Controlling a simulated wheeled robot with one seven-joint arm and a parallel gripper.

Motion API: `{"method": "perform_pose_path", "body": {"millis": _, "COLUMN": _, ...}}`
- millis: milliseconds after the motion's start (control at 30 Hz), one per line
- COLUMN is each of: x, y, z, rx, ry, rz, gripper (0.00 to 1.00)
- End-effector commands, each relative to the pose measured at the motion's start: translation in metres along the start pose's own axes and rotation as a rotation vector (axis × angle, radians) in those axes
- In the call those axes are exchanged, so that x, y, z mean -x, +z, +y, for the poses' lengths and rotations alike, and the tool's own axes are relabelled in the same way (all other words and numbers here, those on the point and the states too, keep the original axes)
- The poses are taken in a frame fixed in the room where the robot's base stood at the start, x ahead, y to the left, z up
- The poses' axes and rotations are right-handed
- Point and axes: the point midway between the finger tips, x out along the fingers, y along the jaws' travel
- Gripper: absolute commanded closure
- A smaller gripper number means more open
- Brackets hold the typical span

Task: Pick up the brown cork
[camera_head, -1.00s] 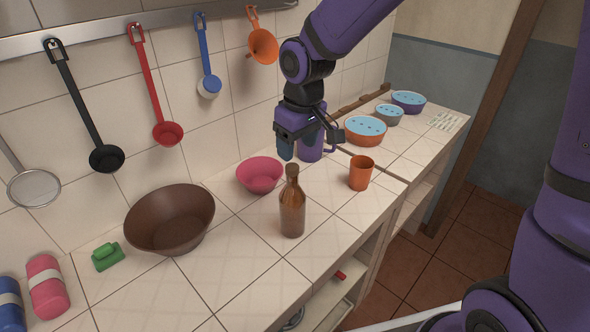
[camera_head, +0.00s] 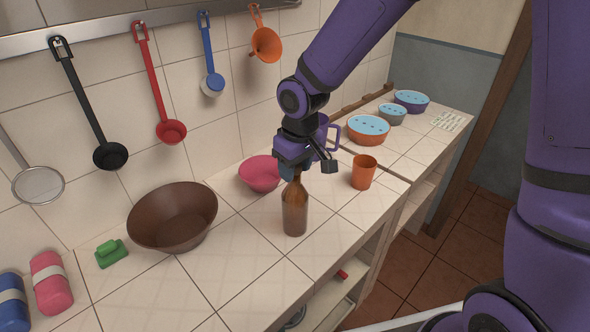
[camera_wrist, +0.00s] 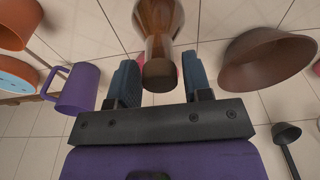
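The brown cork (camera_wrist: 159,76) sits in the mouth of the brown glass bottle (camera_head: 295,212), which stands upright on the tiled counter. In the wrist view the bottle (camera_wrist: 158,20) runs up out of the picture. My gripper (camera_head: 287,174) is at the top of the bottle, pointing down. In the wrist view its two blue fingers (camera_wrist: 161,70) stand apart on either side of the cork, with small gaps showing. The cork is hidden behind my gripper in the head view.
A pink bowl (camera_head: 260,174) and a purple mug (camera_head: 329,134) are close behind my gripper. An orange cup (camera_head: 364,172) stands to the right. A large brown bowl (camera_head: 174,218) is to the left. The counter front of the bottle is clear.

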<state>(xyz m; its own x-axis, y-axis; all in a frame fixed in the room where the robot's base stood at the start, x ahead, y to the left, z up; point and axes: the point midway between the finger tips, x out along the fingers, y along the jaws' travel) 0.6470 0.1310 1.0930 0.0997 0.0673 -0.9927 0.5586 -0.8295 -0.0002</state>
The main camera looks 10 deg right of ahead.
Motion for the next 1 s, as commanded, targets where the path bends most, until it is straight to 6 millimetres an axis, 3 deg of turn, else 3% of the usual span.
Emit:
{"method": "perform_pose_path", "body": {"millis": 33, "x": 0.000, "y": 0.000, "z": 0.000, "rx": 0.000, "ry": 0.000, "rz": 0.000, "gripper": 0.67}}
{"method": "perform_pose_path", "body": {"millis": 133, "x": 0.000, "y": 0.000, "z": 0.000, "rx": 0.000, "ry": 0.000, "rz": 0.000, "gripper": 0.89}}
{"method": "perform_pose_path", "body": {"millis": 567, "x": 0.005, "y": -0.001, "z": 0.001, "rx": 0.000, "ry": 0.001, "rz": 0.001, "gripper": 0.93}}
{"method": "perform_pose_path", "body": {"millis": 1000, "x": 0.079, "y": -0.010, "z": 0.000, "rx": -0.001, "ry": 0.002, "rz": 0.004, "gripper": 0.93}}
